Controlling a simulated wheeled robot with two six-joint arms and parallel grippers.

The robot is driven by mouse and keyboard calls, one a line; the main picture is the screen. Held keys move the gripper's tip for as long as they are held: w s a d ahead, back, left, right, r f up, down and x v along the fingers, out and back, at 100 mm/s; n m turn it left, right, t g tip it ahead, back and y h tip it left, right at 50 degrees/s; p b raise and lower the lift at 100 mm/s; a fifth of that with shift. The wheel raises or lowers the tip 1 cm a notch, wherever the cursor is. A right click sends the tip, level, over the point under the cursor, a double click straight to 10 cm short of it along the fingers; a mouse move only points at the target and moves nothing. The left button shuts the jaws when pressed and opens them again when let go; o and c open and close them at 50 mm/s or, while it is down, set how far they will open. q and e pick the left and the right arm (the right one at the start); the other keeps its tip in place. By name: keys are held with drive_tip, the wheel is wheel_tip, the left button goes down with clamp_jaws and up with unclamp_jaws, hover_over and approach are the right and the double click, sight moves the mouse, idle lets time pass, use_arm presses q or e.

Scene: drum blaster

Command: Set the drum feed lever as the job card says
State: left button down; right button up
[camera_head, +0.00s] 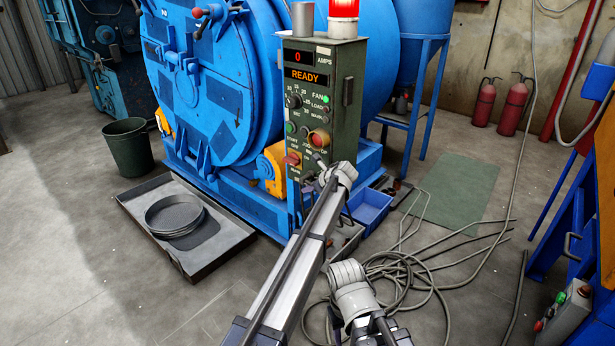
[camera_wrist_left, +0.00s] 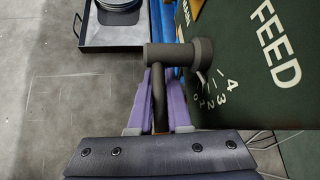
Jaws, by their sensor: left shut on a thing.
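In the left wrist view the drum feed lever has a thick dark cylinder (camera_wrist_left: 180,53) standing out from the green panel and a dark rod (camera_wrist_left: 160,98) below it. My left gripper (camera_wrist_left: 159,98) has its purple fingers closed on the rod, one on each side. The panel shows FEED and a white scale (camera_wrist_left: 219,92) with 4, 3, 2 and 0 readable. The exact lever setting cannot be told. In the head view the left gripper (camera_head: 327,183) is at the lower part of the control panel (camera_head: 347,125); the lever is mostly hidden. No job card is readable.
The panel displays 0 amps and READY (camera_head: 306,76), under a lit red beacon (camera_head: 344,10). The blue drum machine (camera_head: 215,85) stands behind. A grey tray (camera_head: 150,238) with round plates lies at left, a blue bin (camera_head: 371,207) at right, and coiled cables (camera_head: 400,285) on the floor.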

use_arm(q)
drive_tip(key=shift+s+d+r+g+h+p, duration=0.15)
drive_tip(key=shift+r+g+h+p, duration=0.1)
drive_tip(key=shift+g+h+p, duration=0.65)
drive_tip(key=shift+s+d+r+g+h+p, duration=0.15)
drive_tip(key=shift+g+h+p, duration=0.3)
drive_tip(key=shift+p, duration=0.85)
drive_tip(key=shift+w, duration=0.1)
drive_tip(key=c, duration=0.9)
unclamp_jaws()
drive_tip(key=shift+o, duration=0.2)
drive_tip(key=shift+r, duration=0.15)
drive_tip(key=p+v, duration=0.6)
drive_tip(key=shift+r, duration=0.35)
drive_tip(key=shift+s+d+r+p, duration=0.25)
drive_tip(key=shift+s+r+p, duration=0.1)
drive_tip(key=shift+s, duration=0.1)
